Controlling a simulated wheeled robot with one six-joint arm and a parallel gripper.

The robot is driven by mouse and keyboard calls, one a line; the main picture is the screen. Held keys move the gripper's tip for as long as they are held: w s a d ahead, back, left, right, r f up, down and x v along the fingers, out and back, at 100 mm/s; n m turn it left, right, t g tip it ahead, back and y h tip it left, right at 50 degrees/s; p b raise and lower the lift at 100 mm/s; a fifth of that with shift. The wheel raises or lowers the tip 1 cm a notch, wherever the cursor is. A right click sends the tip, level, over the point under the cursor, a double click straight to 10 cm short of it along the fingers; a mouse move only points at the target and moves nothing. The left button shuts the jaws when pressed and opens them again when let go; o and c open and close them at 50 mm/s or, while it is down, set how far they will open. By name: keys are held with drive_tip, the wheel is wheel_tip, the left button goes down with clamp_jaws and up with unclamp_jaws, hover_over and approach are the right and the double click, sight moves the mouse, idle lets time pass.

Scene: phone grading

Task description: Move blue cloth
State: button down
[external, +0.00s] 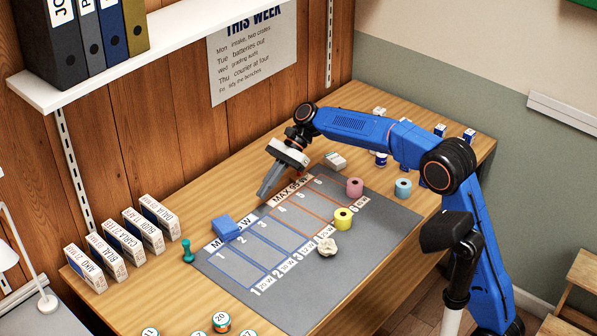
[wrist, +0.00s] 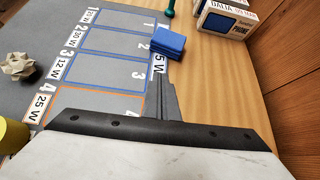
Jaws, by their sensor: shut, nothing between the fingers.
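The blue cloth (external: 226,228) is a small folded stack lying at the far edge of the grey mat (external: 310,310), by the top of columns 1 and 2. In the wrist view the cloth (wrist: 169,43) lies across the mat's edge, partly on the wood. My gripper (external: 263,194) is shut and empty, above the mat's far edge to the right of the cloth and apart from it. In the wrist view its fingers (wrist: 160,80) point toward the cloth, with a gap between.
A green peg-like object (external: 187,251) stands left of the cloth. Labelled boxes (external: 124,245) line the wall side. A shelf (external: 140,50) hangs above.

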drive_tip(key=a, duration=0.2)
drive_tip(key=s, duration=0.1)
drive_tip(key=shift+a+f+g, duration=0.3)
drive_tip(key=shift+a, duration=0.1)
approach(224, 226)
drive_tip(key=s+a, duration=0.1)
drive_tip(key=s+a+f, duration=0.1)
drive_tip(key=s+a, duration=0.2)
drive_tip(key=shift+f, duration=1.25)
drive_tip(key=shift+s+f, duration=0.1)
drive_tip(key=w+d, duration=0.4)
drive_tip(key=w, duration=0.1)
drive_tip(key=w+d, duration=0.4)
drive_tip(key=d, duration=0.1)
drive_tip(key=w+d, duration=0.5)
drive_tip(key=shift+w+d+f, duration=0.15)
drive_tip(key=shift+w+f, duration=0.15)
drive_tip(key=shift+w, duration=0.05)
drive_tip(key=shift+s+r, duration=0.1)
drive_tip(key=shift+r, duration=0.2)
drive_tip(key=shift+s+r, duration=0.1)
drive_tip(key=shift+r, duration=0.05)
